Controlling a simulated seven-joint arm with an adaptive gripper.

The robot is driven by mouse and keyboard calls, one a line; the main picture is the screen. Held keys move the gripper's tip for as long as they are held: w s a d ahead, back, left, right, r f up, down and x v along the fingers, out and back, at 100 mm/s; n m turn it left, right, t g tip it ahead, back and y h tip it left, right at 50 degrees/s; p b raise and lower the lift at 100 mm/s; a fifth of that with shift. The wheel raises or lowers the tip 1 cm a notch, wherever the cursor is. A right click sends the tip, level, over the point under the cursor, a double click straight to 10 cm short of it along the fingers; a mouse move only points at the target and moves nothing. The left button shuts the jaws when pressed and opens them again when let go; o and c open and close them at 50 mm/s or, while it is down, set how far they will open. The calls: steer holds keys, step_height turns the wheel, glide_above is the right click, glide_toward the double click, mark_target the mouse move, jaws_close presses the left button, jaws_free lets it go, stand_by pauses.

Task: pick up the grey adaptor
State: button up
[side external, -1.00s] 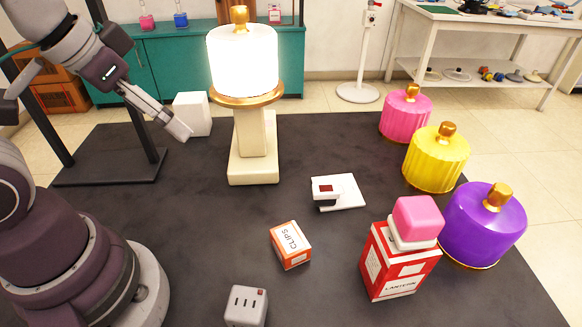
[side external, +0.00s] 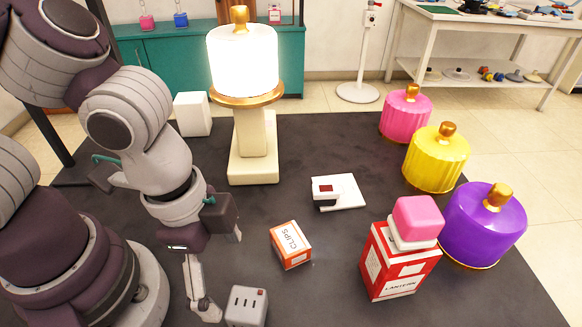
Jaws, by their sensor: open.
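The grey adaptor (side external: 247,307) is a small light-grey block with three dark slots and a red button on top. It sits on the dark table at the bottom of the side external view, its lower part cut off by the frame edge. My gripper (side external: 207,308) points down just left of the adaptor, with its fingertips low beside it. The jaws are open and hold nothing that I can see. One finger is partly hidden, and I cannot tell whether a finger touches the adaptor.
A white device (side external: 346,192), a red LANTERN box (side external: 388,268) with a pink-topped piece (side external: 416,218), and purple (side external: 483,225), yellow (side external: 437,160) and pink lanterns (side external: 405,115) stand farther right. A lit lamp (side external: 243,60) stands behind.

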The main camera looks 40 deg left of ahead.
mark_target(245, 303)
steer(key=f, duration=0.5)
steer(key=shift+s+d, duration=0.15)
steer(key=shift+d, duration=0.25)
steer(key=f, duration=0.3)
steer(key=w+f, duration=0.1)
steer(key=f, duration=0.1)
steer(key=shift+w+d+f, duration=0.1)
steer(key=shift+d+f, duration=0.25)
steer(key=shift+c, duration=0.4)
steer(key=c, duration=1.2)
